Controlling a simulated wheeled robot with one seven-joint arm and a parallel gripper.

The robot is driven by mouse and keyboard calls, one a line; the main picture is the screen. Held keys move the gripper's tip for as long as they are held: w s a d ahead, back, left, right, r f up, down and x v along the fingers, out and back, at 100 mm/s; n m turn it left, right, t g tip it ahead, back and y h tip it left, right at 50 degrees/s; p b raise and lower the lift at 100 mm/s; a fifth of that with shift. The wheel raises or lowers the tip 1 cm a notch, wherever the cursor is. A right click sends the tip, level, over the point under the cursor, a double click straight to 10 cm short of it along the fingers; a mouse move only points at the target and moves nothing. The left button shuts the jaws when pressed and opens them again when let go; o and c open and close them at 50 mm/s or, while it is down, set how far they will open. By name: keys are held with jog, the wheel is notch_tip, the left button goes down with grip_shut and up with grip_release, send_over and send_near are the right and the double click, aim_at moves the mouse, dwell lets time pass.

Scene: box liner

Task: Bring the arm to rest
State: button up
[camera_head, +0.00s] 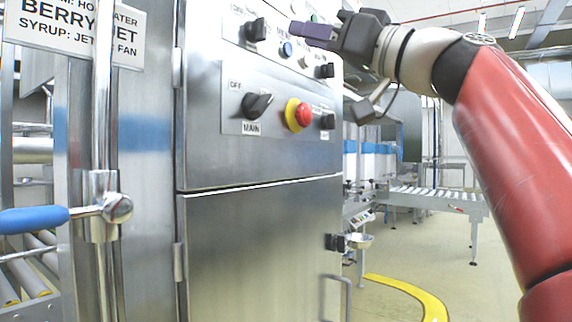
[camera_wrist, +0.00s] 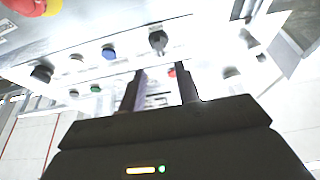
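My gripper (camera_head: 305,32) is raised in front of the upper control panel of a steel cabinet, with its dark purple fingers pointing left. In the wrist view its two fingers (camera_wrist: 161,73) stand apart, with nothing visible between them but the panel behind. The gripper is open and empty. My red and grey arm reaches up from the right side of the head view. Whether the fingertips touch the panel cannot be told.
The steel cabinet (camera_head: 265,240) carries a MAIN switch (camera_head: 257,105), a red emergency button (camera_head: 303,115) and several other knobs. A blue-handled lever (camera_head: 35,219) is at left. A roller conveyor (camera_head: 430,197) stands behind at right. Floor right of the cabinet is open, with a yellow curved line (camera_head: 410,292).

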jog(key=shift+f, duration=0.1)
notch_tip(320, 180, down, 23)
jog(key=d+m+g+h+p, duration=0.25)
jog(key=m+h+p, duration=0.25)
jog(key=m+h, duration=0.35)
jog(key=s+d+f+g+h+p, duration=0.1)
jog(key=s+f, duration=0.4)
jog(key=f, duration=0.5)
jog(key=s+d+f+m+g+h+p, duration=0.1)
jog(key=s+f+h, duration=0.3)
jog(key=f, duration=0.6)
jog(key=s+d+f+m+g+h+p, duration=0.1)
jog(key=s+d+f+g+h+p, duration=0.1)
jog(key=f, duration=0.8)
jog(key=s+d+g+h, duration=0.1)
jog(key=s+h, duration=0.1)
jog(key=s, duration=0.1)
jog(key=shift+s+g, duration=0.35)
